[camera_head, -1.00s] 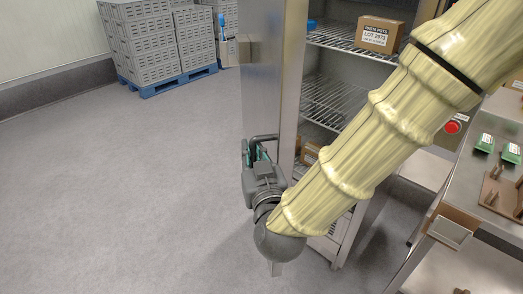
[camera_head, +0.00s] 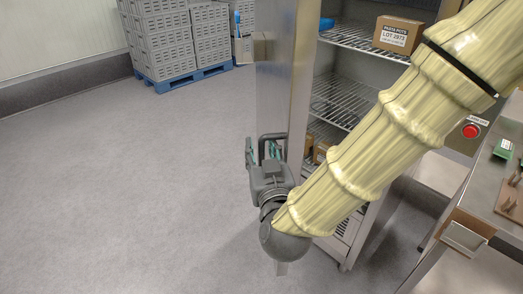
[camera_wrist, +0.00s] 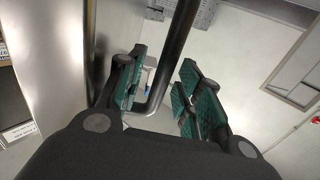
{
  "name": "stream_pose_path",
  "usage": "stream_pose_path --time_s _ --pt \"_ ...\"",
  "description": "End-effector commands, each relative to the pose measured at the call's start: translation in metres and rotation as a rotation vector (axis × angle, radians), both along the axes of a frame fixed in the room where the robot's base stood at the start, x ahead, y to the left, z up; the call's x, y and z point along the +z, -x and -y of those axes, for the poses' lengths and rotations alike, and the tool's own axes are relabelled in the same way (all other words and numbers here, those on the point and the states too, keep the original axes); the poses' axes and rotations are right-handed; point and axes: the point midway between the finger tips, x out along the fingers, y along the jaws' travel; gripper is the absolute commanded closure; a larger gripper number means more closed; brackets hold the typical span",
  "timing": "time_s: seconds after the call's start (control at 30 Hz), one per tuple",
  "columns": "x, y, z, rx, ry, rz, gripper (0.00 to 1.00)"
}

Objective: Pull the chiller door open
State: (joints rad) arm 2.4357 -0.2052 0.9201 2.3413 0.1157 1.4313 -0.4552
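The chiller door (camera_head: 275,85) is a steel panel standing ajar, its edge toward me, with the chiller's inside showing to its right. Its dark bar handle (camera_head: 268,137) is on the door's left face. My gripper (camera_head: 261,152) is at the handle, low on the door. In the wrist view, the handle (camera_wrist: 176,45) runs between the two green-padded fingers of my gripper (camera_wrist: 162,62). The fingers are apart, with gaps visible beside the bar. I cannot tell whether either pad touches it. The door panel (camera_wrist: 50,50) fills the left of that view.
The chiller holds wire shelves (camera_head: 342,100) and a cardboard box (camera_head: 398,35). Grey crates (camera_head: 160,45) stand on a blue pallet (camera_head: 185,78) at the back. A steel table (camera_head: 490,195) and a red button (camera_head: 470,131) are at right. The left floor is clear.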

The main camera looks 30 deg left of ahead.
Motion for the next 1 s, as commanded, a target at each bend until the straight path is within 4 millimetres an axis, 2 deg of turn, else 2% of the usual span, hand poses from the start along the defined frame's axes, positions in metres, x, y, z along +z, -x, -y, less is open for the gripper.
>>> stream_pose_path --time_s 0.17,0.53,1.0 --pt "0.0 0.011 0.01 0.001 0.001 -0.001 0.65" --pt "0.0 0.048 0.043 0.001 0.0 -0.001 0.65" --pt "0.0 0.055 0.049 0.0 0.0 0.0 0.65"
